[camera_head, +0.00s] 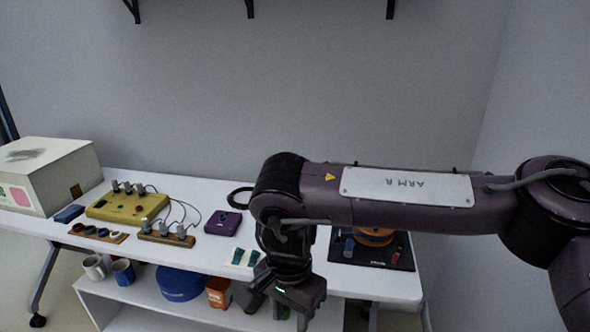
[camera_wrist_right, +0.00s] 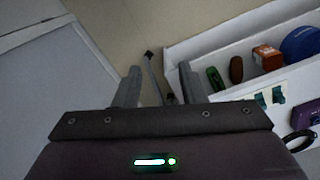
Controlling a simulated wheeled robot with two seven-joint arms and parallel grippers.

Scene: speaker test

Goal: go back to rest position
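My right arm (camera_head: 410,195) reaches in from the right in the head view, across the right part of the white table (camera_head: 200,185). Its right gripper (camera_head: 298,300) points down at the table's front edge, above the lower shelf. In the right wrist view the two fingers of the right gripper (camera_wrist_right: 158,82) stand apart with nothing between them, so it is open and empty. Floor and a table leg show beyond them. My left arm and left gripper are in neither view.
The table holds a yellow box (camera_head: 120,208), a purple box (camera_head: 223,222), a white carton (camera_head: 55,178) and a black board (camera_head: 400,262) partly behind my arm. Mugs, a blue round thing (camera_head: 180,284) and an orange box (camera_head: 218,292) stand on the shelf below.

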